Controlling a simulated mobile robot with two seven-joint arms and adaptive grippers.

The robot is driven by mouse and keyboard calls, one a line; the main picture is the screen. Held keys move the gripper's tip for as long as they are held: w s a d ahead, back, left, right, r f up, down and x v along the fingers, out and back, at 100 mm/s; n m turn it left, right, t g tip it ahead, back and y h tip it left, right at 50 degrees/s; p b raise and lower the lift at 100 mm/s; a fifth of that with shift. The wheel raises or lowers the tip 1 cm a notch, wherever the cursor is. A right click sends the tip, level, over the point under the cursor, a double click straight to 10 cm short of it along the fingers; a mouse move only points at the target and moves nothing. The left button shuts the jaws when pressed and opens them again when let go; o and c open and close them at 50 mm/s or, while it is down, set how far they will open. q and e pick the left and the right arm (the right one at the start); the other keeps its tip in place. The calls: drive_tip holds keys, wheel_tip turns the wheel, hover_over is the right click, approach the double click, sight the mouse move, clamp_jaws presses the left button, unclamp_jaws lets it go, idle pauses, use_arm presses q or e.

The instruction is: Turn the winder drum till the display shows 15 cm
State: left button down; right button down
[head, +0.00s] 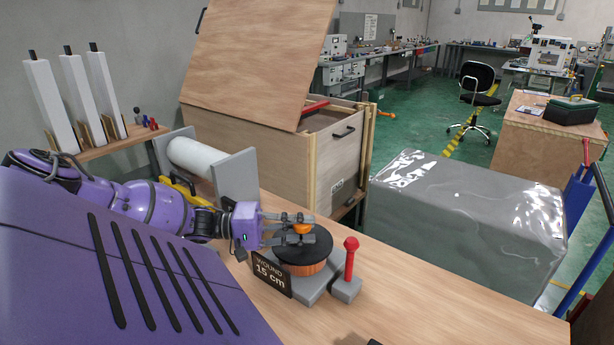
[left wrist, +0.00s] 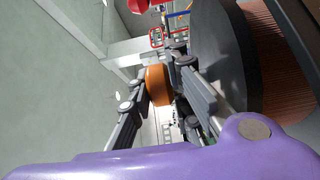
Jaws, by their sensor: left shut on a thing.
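The winder drum (head: 305,249) is a black disc over a copper-coloured body, standing on a grey base on the wooden bench. An orange knob (head: 302,228) sits on top of the drum. The display (head: 270,275) in front of the drum reads "WOUND 15 cm". My left gripper (head: 300,227) comes in from the left over the drum and is shut on the orange knob. The left wrist view shows the knob (left wrist: 157,86) between the fingers, with the drum's dark disc (left wrist: 222,60) at the right. My right gripper is not in view.
A red-topped lever (head: 351,258) stands on a grey block just right of the drum. A white roll (head: 198,160) in a grey stand lies behind my left arm. A wooden crate (head: 302,164) with a raised lid stands behind.

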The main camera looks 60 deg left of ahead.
use_arm(q)
drive_tip(key=shift+w+a+r+m+g+h, duration=0.15)
drive_tip(key=shift+r+m+g+h, duration=0.15)
drive_tip(key=shift+m+h, duration=0.25)
drive_tip(key=shift+h+b, duration=0.35)
drive_tip(key=shift+h, duration=0.1)
drive_tip(key=shift+r+m+g, duration=0.1)
drive_tip(key=shift+m+g, duration=0.15)
drive_tip(key=shift+g, duration=0.05)
drive_tip(key=c, duration=1.8)
unclamp_jaws()
drive_tip(key=shift+c, duration=0.2)
drive_tip(key=shift+o, duration=0.8)
drive_tip(key=shift+f, duration=0.2)
